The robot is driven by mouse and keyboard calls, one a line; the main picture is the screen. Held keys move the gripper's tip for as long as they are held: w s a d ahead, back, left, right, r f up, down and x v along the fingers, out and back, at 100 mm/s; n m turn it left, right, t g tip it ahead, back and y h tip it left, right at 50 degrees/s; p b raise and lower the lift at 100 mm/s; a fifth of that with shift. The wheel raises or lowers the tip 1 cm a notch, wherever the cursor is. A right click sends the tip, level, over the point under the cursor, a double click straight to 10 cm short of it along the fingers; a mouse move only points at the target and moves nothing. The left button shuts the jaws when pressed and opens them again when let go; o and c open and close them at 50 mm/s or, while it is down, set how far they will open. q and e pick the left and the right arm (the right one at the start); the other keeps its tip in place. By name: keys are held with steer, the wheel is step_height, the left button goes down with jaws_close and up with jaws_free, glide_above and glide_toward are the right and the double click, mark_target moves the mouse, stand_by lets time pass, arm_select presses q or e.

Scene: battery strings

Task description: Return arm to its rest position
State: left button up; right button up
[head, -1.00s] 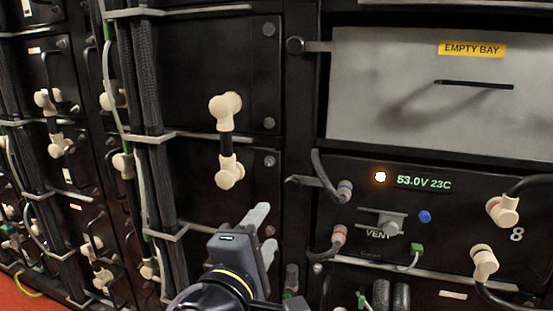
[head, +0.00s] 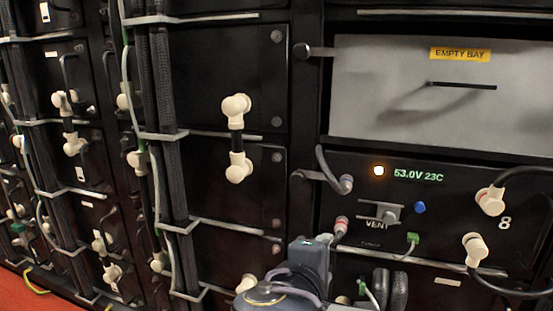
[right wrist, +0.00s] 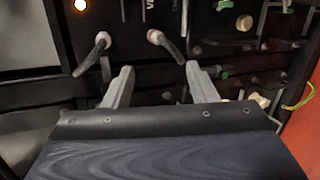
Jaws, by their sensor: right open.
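My right gripper (head: 310,262) is low in the middle of the head view, in front of the rack, with its wrist at the bottom edge. In the head view its fingers are hidden behind its own body. In the right wrist view its two grey fingers (right wrist: 160,86) are spread apart with nothing between them. Two dark cable ends with pale collars show beyond the fingertips, the left one (right wrist: 102,42) and the right one (right wrist: 157,38). My left gripper does not show.
The black unit marked 8 (head: 455,208) has a lit display (head: 418,176), a vent lever (head: 385,213) and white connectors (head: 490,201). Above it is the grey empty bay (head: 380,105). Cable bundles (head: 165,130) stand at left. Red floor (head: 22,287) shows lower left.

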steer(key=s+d+f+m+g+y, duration=0.2)
steer(key=s+d+f+m+g, duration=0.4)
steer(key=d+f, duration=0.65)
steer(key=s+f+m+y, duration=0.5)
steer(key=s+m+y, duration=0.4)
steer(key=s, duration=0.4)
step_height(320, 180, up, 35)
steer(key=g+p, duration=0.1)
steer(key=p, duration=3.4)
steer(key=shift+w+d+m+h, duration=0.2)
steer(key=shift+w+m+h, duration=0.05)
steer(key=shift+m+h, duration=0.15)
steer(key=shift+f, duration=0.1)
